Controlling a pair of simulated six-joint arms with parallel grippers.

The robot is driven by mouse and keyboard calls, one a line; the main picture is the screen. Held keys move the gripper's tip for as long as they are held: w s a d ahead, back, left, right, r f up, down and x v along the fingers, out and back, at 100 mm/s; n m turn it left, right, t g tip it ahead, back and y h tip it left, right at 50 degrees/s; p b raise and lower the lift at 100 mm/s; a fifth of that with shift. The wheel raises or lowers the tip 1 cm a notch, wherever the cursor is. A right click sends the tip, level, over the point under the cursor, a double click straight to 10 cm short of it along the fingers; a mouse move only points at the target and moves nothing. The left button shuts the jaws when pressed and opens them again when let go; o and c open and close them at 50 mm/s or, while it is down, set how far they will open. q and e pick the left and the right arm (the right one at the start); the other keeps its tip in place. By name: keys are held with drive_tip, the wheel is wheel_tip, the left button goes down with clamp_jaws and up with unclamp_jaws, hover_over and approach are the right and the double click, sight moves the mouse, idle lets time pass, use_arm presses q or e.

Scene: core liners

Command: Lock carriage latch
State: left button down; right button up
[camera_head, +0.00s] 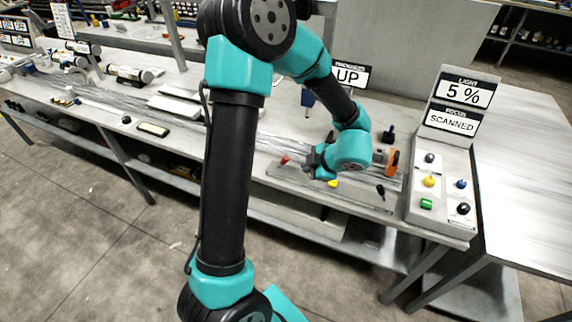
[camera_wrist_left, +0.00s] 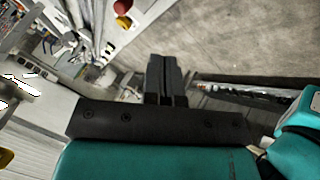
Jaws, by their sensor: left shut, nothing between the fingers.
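My left gripper (camera_head: 316,162) is at the bench's front, mostly hidden by my teal wrist. In the left wrist view its two black fingers (camera_wrist_left: 166,78) are together with nothing between them. A red knob (camera_head: 284,160) stands on the bench to the left of the gripper. A yellow knob (camera_head: 333,184) is just below my wrist and a black knob (camera_head: 381,190) is to its right. An orange part (camera_head: 393,160) stands on the rail behind them. In the wrist view a red knob (camera_wrist_left: 122,6) shows above the fingers, apart from them. I cannot tell which part is the carriage latch. My right gripper is out of view.
A control box (camera_head: 437,190) with several coloured buttons stands at the right. A sign reading UP (camera_head: 350,76) is behind my arm.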

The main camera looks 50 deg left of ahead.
sight(283, 162)
use_arm(q)
drive_tip(key=shift+a+f, duration=0.1)
drive_tip(key=shift+f, duration=0.05)
drive_tip(key=x, duration=0.9)
drive_tip(key=shift+a+f, duration=0.15)
drive_tip(key=shift+a, duration=0.05)
drive_tip(key=a, duration=0.1)
drive_tip(key=w+a, duration=0.1)
drive_tip(key=shift+w+a, duration=0.3)
drive_tip(key=shift+a, duration=0.05)
drive_tip(key=shift+w+a, duration=0.2)
drive_tip(key=shift+a, duration=0.2)
